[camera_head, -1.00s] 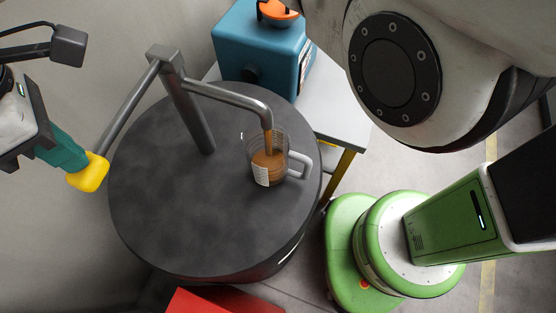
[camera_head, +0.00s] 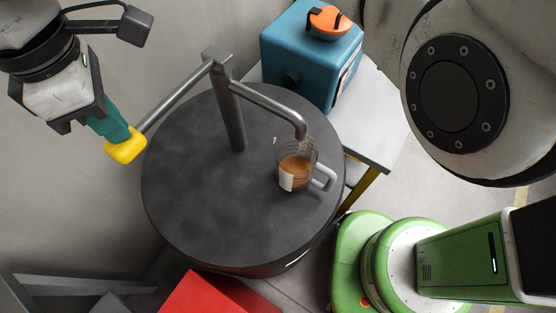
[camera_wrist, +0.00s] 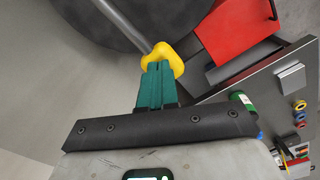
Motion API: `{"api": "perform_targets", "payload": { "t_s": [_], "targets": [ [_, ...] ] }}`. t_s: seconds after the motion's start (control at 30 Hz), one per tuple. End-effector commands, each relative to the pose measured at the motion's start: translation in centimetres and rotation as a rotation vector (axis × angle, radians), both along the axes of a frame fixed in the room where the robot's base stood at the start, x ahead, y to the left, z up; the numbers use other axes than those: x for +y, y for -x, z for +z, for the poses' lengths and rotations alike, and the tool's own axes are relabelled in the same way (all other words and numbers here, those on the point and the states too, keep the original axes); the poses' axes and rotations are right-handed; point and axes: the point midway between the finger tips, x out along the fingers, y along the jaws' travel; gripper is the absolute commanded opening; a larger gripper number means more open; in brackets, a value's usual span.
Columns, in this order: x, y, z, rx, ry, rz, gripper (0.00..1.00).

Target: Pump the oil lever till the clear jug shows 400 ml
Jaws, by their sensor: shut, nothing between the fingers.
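The clear jug (camera_head: 297,172) stands on the dark drum top (camera_head: 200,190), under the spout (camera_head: 275,103). It holds brown oil to part of its height; its marks are too small to read. No stream shows below the spout. The pump lever (camera_head: 175,98) slopes down left from the post (camera_head: 231,110) to a yellow grip (camera_head: 125,148). My gripper (camera_head: 119,134) has its green fingers shut together, their tips at the yellow grip. In the wrist view the tips of my gripper (camera_wrist: 157,68) touch or lie just over the yellow grip (camera_wrist: 162,57).
A blue box (camera_head: 300,55) with an orange-topped item (camera_head: 330,22) stands on a white table (camera_head: 375,120) behind the drum. A red object (camera_head: 215,295) is in front of the drum. A grey surface with small items (camera_wrist: 270,95) shows in the wrist view.

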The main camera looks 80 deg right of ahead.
Motion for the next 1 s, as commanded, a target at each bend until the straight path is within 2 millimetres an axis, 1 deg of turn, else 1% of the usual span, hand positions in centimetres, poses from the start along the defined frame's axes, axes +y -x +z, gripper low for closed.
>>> {"api": "perform_targets", "payload": {
  "t_s": [0.03, 0.6, 1.0],
  "targets": [
    [0.0, 0.0, 0.9, 0.001, -0.001, 0.001, 0.00],
    [0.1, 0.0, 5.9, 0.000, -0.001, 0.001, 0.00],
    [0.0, 0.0, 5.9, -0.001, -0.001, 0.000, 0.00]
  ]
}}
